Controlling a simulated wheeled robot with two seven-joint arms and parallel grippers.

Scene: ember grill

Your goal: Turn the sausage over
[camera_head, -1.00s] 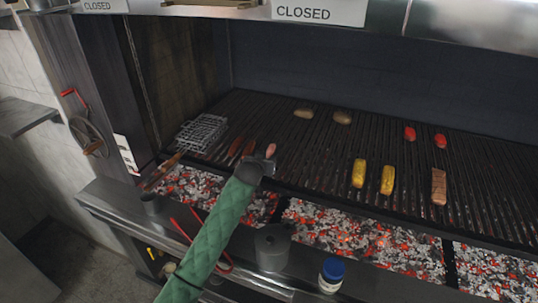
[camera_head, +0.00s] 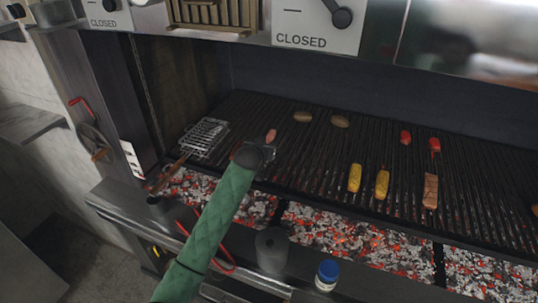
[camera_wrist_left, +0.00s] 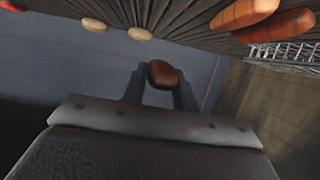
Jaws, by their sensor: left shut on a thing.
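A reddish-brown sausage (camera_wrist_left: 163,74) is held between the two fingers of my left gripper (camera_wrist_left: 161,88) in the left wrist view. In the head view, my left gripper (camera_head: 266,150) is over the left part of the grill, and the sausage's pinkish end (camera_head: 271,135) shows just beyond it. Two more sausages (camera_wrist_left: 245,13) (camera_wrist_left: 280,25) lie side by side on the grate at the upper right of the wrist view. In the head view they are mostly hidden behind my gripper. My right gripper is not in view.
The grill grate (camera_head: 300,165) also bears two potatoes (camera_head: 302,117) (camera_head: 340,121), two corn cobs (camera_head: 354,178) (camera_head: 382,184), red pieces (camera_head: 405,137) and a brown piece (camera_head: 430,191). A wire basket (camera_head: 205,137) lies at left. A blue-capped jar (camera_head: 328,275) stands on the front ledge.

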